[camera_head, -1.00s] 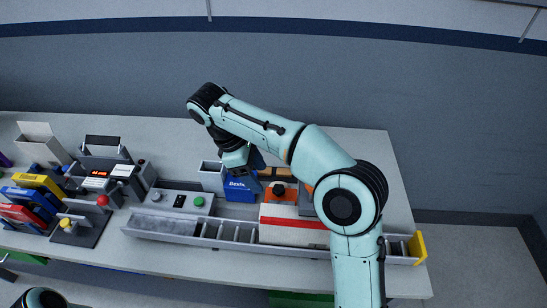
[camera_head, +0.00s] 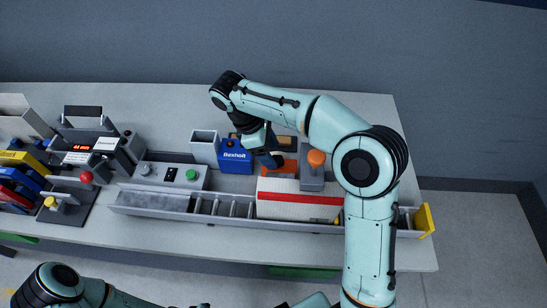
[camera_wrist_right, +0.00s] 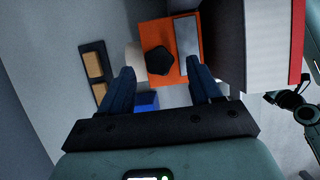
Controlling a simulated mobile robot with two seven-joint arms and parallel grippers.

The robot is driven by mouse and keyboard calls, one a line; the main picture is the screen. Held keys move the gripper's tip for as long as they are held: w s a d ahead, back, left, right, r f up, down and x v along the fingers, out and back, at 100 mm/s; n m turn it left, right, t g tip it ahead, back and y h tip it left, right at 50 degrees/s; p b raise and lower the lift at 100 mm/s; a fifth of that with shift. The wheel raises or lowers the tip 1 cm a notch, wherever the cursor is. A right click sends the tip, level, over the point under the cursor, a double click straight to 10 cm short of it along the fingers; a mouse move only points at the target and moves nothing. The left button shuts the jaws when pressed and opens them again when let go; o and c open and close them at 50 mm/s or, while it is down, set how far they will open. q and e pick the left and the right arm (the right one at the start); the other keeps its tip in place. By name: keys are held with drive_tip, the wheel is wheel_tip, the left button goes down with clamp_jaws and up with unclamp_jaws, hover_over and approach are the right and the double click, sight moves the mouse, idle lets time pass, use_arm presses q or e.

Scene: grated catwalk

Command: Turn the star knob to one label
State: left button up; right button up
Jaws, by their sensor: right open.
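The star knob (camera_wrist_right: 158,60) is small, dark and many-sided. It sits on an orange plate (camera_wrist_right: 172,31) in the right wrist view. In the head view the orange plate (camera_head: 287,167) shows just right of the blue box, and my right gripper hides the knob. My right gripper (camera_wrist_right: 163,77) is open, with dark blue fingers apart. The knob lies ahead, between the lines of the two fingers, with no contact visible. In the head view the right gripper (camera_head: 271,158) hangs over the orange plate's left part. I cannot read any label by the knob. My left gripper is out of view.
A blue box (camera_head: 236,157) stands left of the plate. A white and red box (camera_head: 285,197) is in front, in a grey tray (camera_head: 150,203). An orange ball-topped grey device (camera_head: 313,172) is at the right. The table's back is clear.

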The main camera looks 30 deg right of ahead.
drive_tip(key=shift+x, duration=1.15)
drive_tip(key=shift+w, duration=0.1)
